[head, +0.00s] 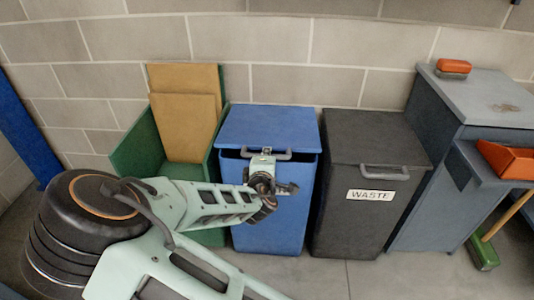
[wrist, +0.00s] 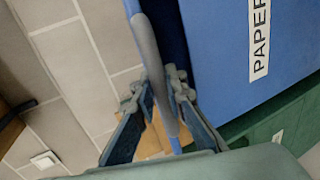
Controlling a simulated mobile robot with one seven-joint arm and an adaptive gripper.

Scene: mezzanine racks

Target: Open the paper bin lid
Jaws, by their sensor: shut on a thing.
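The blue paper bin (head: 275,222) stands against the wall with its blue lid (head: 268,125) on top. A dark gap shows under the lid's front edge, so the lid is slightly raised. A grey handle (head: 284,154) is on the lid's front. My gripper (head: 263,168) is at the handle's left part and is shut on it. In the wrist view, my gripper's fingers (wrist: 157,86) are on both sides of the grey handle (wrist: 148,55). The white PAPER label (wrist: 260,38) shows on the bin front there; in the head view my arm hides it.
A green open bin (head: 135,150) with cardboard (head: 185,120) stands left of the paper bin. A dark grey WASTE bin (head: 345,225) stands close on the right. A grey cabinet (head: 430,205) is further right. A brick wall (head: 285,82) is behind.

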